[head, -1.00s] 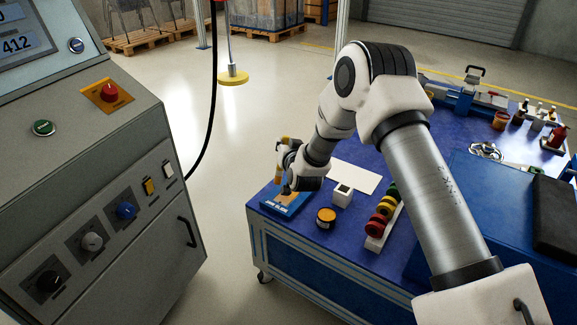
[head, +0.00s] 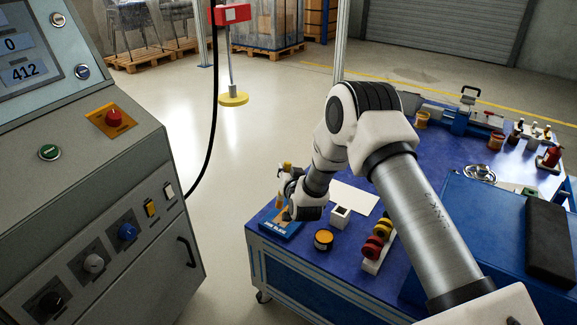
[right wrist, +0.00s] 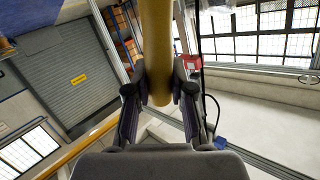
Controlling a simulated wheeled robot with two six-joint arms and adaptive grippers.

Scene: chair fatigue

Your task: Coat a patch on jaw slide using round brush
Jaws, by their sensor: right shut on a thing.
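My right gripper (head: 286,192) is at the near left corner of the blue table, just above a blue block with a tan face (head: 281,228). In the right wrist view its fingers (right wrist: 160,97) are shut on a thick yellow round handle (right wrist: 156,45), likely the round brush. A bit of yellow (head: 287,165) shows above the gripper in the head view. The brush's bristle end is not clear. A blue vise-like device (head: 456,122) stands at the table's far side. I cannot make out the jaw slide or any coating on it. My left gripper is not in view.
Near the gripper are a small round tin (head: 323,240), a white box with a dark top (head: 340,217), a white sheet (head: 352,198) and a rack of coloured rings (head: 375,252). Bottles (head: 533,133) stand far right. A control console (head: 90,190) stands left.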

